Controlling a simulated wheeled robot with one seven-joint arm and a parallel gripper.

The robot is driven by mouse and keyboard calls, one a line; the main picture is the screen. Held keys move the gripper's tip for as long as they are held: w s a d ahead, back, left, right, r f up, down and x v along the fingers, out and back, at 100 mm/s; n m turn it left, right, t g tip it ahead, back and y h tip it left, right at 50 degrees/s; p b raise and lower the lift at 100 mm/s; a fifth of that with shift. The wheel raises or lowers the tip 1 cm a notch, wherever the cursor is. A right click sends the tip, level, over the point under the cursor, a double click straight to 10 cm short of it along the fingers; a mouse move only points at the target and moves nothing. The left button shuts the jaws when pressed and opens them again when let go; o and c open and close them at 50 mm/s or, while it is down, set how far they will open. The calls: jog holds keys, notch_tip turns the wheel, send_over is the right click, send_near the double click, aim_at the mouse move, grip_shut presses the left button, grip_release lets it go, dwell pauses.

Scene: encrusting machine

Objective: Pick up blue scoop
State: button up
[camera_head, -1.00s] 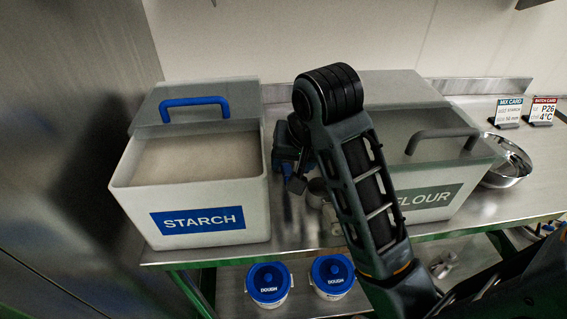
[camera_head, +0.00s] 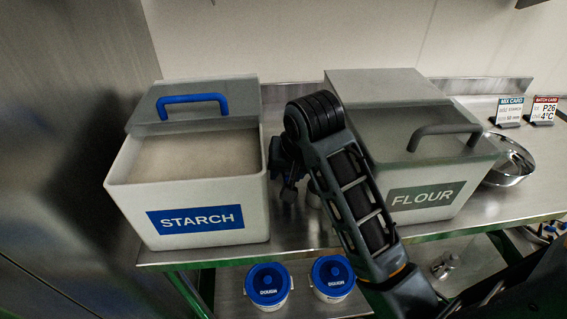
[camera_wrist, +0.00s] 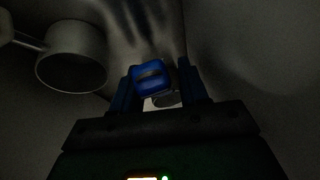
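A blue scoop (camera_wrist: 150,75) shows in the wrist view as a blue handle end with a dark slot, with a greyish round part below it. My gripper (camera_wrist: 159,82) has its two fingers apart, one on each side of this blue end. A narrow gap shows on the right; I cannot tell whether the left finger touches. In the head view my gripper (camera_head: 284,166) is low between the starch bin and the flour bin, partly behind my arm. The scoop cannot be made out there.
The open starch bin (camera_head: 255,190) stands left and the flour bin (camera_head: 405,170) right, leaving a narrow gap. A grey metal scoop (camera_wrist: 72,58) hangs or lies close by at upper left in the wrist view. A steel bowl (camera_head: 512,165) is far right; two dough tubs (camera_head: 268,285) sit below.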

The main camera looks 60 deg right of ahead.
grip_shut()
jog(key=shift+r, duration=0.1)
